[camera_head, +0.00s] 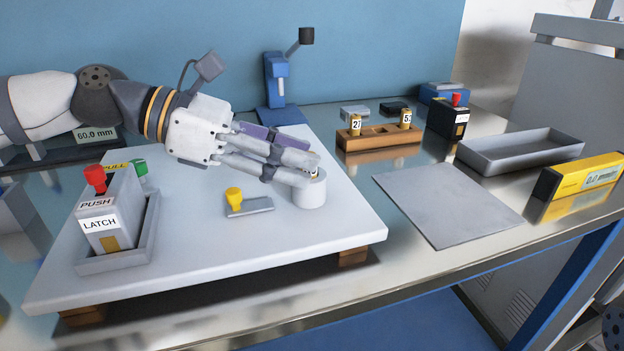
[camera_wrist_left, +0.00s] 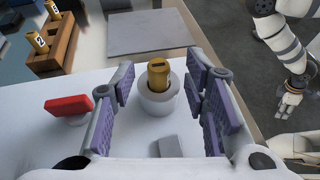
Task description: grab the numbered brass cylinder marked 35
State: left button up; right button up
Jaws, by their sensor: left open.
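A brass cylinder (camera_wrist_left: 158,72) stands in a round white holder (camera_wrist_left: 157,101) on the raised white board; its number is not readable. In the head view the holder (camera_head: 310,191) is at the board's right, and my fingers largely hide the cylinder. My left gripper (camera_head: 307,169) is open, with its fingers low at the top of the holder. In the left wrist view the fingers are either side of the cylinder, with gaps. Brass cylinders marked 27 (camera_head: 355,125) and 53 (camera_head: 405,119) stand in a wooden rack (camera_head: 380,139). My right gripper (camera_wrist_left: 289,104) shows small at the right.
A red-topped PUSH/LATCH box (camera_head: 112,213) stands at the board's left. A yellow-knobbed piece (camera_head: 236,202) lies left of the holder. A flat grey mat (camera_head: 447,203) and an empty grey tray (camera_head: 520,151) are to the right. A red piece (camera_wrist_left: 68,105) shows beside the left finger.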

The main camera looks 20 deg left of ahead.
pick_arm(q)
jog(key=shift+d, duration=0.1)
jog(key=shift+w+r, duration=0.1)
grip_shut()
